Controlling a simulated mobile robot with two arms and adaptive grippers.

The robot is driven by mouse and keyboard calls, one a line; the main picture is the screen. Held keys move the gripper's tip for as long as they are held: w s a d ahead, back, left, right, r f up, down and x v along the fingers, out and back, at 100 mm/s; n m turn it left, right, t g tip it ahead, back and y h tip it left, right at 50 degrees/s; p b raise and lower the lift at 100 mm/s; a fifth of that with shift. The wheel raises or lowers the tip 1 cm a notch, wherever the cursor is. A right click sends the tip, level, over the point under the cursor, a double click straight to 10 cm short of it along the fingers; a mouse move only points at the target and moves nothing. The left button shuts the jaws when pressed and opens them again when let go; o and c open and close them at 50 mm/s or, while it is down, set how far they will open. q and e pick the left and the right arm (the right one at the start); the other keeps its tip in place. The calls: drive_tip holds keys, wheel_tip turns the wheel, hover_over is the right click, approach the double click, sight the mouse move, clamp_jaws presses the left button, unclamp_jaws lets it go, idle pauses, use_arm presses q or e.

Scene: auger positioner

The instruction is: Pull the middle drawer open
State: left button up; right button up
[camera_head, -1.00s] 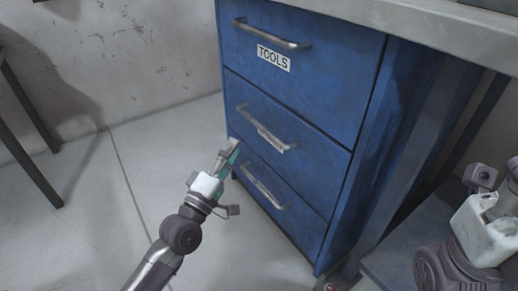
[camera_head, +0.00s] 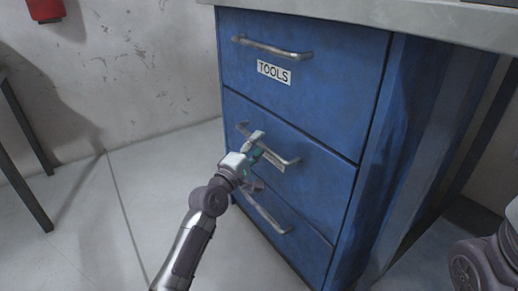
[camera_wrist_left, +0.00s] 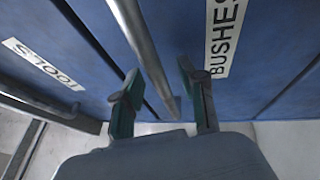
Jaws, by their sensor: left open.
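The blue cabinet's middle drawer (camera_head: 320,172) is closed, its front flush with the others. Its metal bar handle (camera_head: 287,158) is partly hidden behind my left gripper (camera_head: 259,143). In the left wrist view, the drawer carries a white label (camera_wrist_left: 225,35) reading "BUSHES", cut off at the edge. There the handle (camera_wrist_left: 140,42) runs down between the two green-and-grey fingers of my left gripper (camera_wrist_left: 165,100). The fingers are open, one on each side of the bar, with gaps visible. My right gripper is out of view.
The top drawer (camera_head: 340,75) has a "TOOLS" label (camera_head: 273,72) and its own handle (camera_head: 275,47). The bottom drawer's handle (camera_head: 262,211) is just below my left wrist. A grey worktop (camera_head: 430,25) overhangs the cabinet. The floor (camera_head: 120,230) left of it is clear.

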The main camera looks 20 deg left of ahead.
use_arm(q)
drive_tip(key=shift+w+d+r, duration=0.1)
drive_tip(key=shift+w+d, duration=0.05)
drive_tip(key=shift+w, duration=0.25)
drive_tip(key=shift+c, duration=0.3)
clamp_jaws()
